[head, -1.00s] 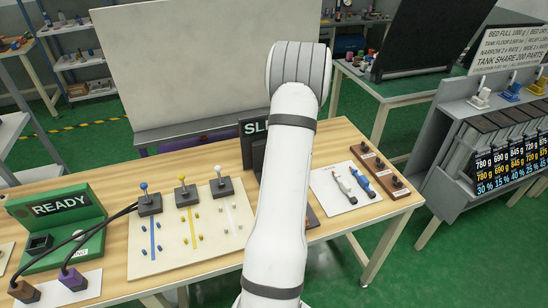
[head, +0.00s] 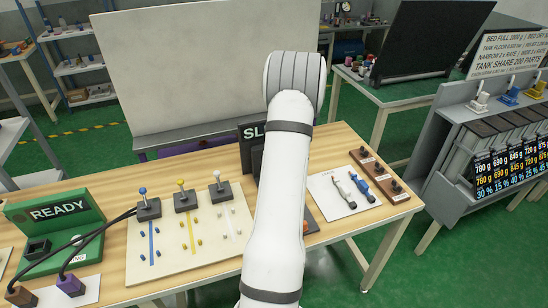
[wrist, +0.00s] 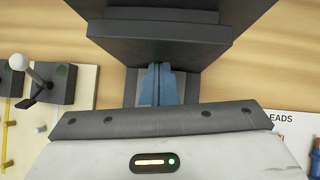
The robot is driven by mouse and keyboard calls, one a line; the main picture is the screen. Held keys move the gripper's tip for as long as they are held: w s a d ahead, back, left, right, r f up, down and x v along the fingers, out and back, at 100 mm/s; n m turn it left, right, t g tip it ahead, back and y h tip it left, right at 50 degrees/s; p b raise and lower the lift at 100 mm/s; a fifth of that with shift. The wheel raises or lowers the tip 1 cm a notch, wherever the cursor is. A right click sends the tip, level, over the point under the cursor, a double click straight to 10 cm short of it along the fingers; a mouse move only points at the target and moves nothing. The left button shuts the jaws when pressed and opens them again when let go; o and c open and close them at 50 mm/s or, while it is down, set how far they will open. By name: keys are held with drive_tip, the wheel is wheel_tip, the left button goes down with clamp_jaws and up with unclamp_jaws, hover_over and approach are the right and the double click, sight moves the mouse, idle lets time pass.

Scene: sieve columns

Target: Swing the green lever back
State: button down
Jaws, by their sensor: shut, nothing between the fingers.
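No green lever shows in either view. My gripper (wrist: 155,84) is shut and empty in the wrist view, its two blue-grey fingers together in front of a dark box-like unit (wrist: 160,45). I cannot tell whether the fingertips touch it. In the head view my own arm hides the gripper and most of this dark unit, whose sign (head: 252,131) reads "SL". Small levers with a blue knob (head: 142,190), a yellow knob (head: 180,183) and a white knob (head: 217,175) stand on a pale board left of my arm.
A green READY unit (head: 20,215) with cables stands at the table's left. A white sheet with leads (head: 325,198) and a brown strip with black knobs (head: 385,178) lie at right. A grey cabinet (head: 445,140) with white, blue and yellow levers stands farther right.

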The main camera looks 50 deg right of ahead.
drive_tip(key=shift+a+r, duration=0.1)
drive_tip(key=s+a+r+p, duration=0.1)
drive_tip(key=s+r, duration=0.4)
drive_tip(key=r, duration=0.6)
drive_tip(key=shift+s+r+p, duration=0.15)
drive_tip(key=shift+r+p, duration=0.25)
drive_tip(key=shift+p, duration=0.05)
